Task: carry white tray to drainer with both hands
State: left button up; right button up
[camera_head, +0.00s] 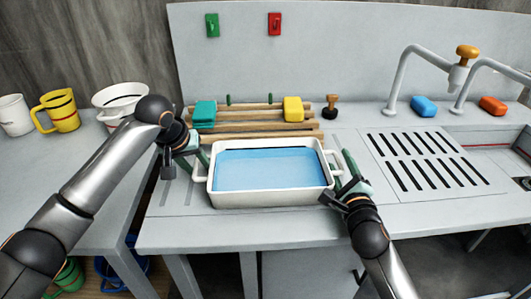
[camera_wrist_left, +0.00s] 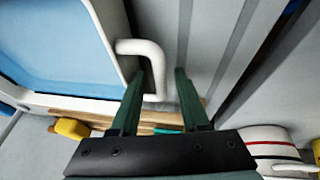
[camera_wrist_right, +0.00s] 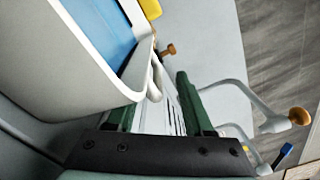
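The white tray (camera_head: 270,200) has a blue inside and a handle at each end. It appears to rest level on the grey counter, in front of wooden slats. My left gripper (camera_head: 196,160) is at the tray's left handle (camera_wrist_left: 155,62); in the left wrist view its fingers (camera_wrist_left: 160,95) are apart, with the handle between them. My right gripper (camera_head: 340,184) is at the right handle (camera_wrist_right: 155,82); its fingers (camera_wrist_right: 158,95) are also apart on either side of that handle. A slotted grey panel (camera_head: 460,160), which looks like the drainer, lies to the right.
Wooden slats (camera_head: 250,127) behind the tray hold a teal block (camera_head: 204,114) and a yellow block (camera_head: 293,109). A stamp-like tool (camera_head: 330,108) stands beside them. Taps (camera_head: 405,70) rise behind the panel, with blue (camera_head: 424,106) and orange (camera_head: 493,105) blocks. Mugs (camera_head: 60,110) stand at left.

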pick_arm(q)
jog(key=shift+r, duration=0.15)
pick_arm(e)
jog(key=shift+s+f, duration=0.1)
jog(key=shift+s, duration=0.5)
pick_arm(q)
jog(key=v, duration=1.1)
jog(key=shift+r, duration=0.35)
pick_arm(e)
jog(key=s, duration=1)
jog(key=shift+s+d, duration=0.3)
jog(key=shift+s, duration=0.1)
pick_arm(q)
jog(key=shift+s, duration=0.15)
